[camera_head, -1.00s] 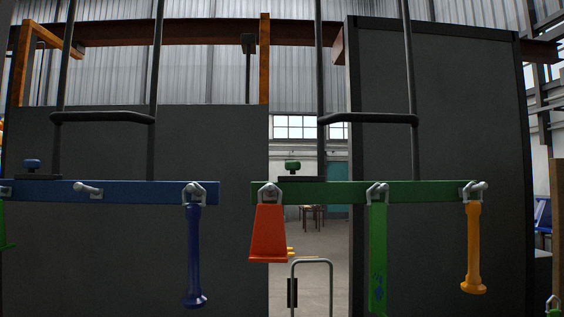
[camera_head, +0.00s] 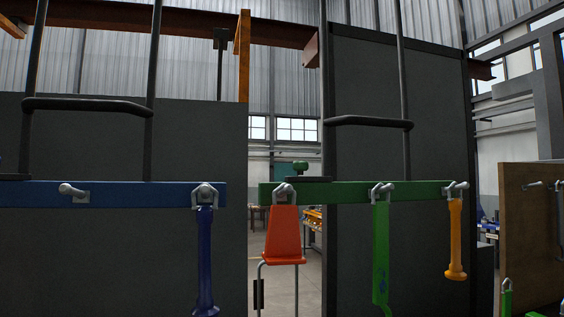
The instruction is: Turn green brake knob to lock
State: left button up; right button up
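The green brake knob (camera_head: 300,167) stands on a dark base at the left part of the green bar (camera_head: 340,192), right of the picture's middle. The green bar hangs from black rods and carries an orange-red part (camera_head: 284,236), a long green part (camera_head: 380,255) and a yellow-orange handle (camera_head: 455,240) on hooks. The knob's turn position is too small to tell. Neither of my grippers is in view.
A blue bar (camera_head: 120,195) with a dark blue handle (camera_head: 206,262) hangs to the left, close to the green bar's end. Dark panels (camera_head: 400,120) stand behind. A brown board (camera_head: 530,235) stands at the right. A gap between the panels shows floor behind.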

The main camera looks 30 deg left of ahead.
aim_at(300, 167)
jog(key=k+j, duration=0.15)
jog(key=j, duration=0.2)
jog(key=k+j, duration=0.15)
jog(key=j, duration=0.2)
jog(key=k+j, duration=0.15)
jog(key=j, duration=0.2)
jog(key=k+j, duration=0.15)
jog(key=j, duration=0.2)
jog(key=k+j, duration=0.15)
jog(key=j, duration=0.25)
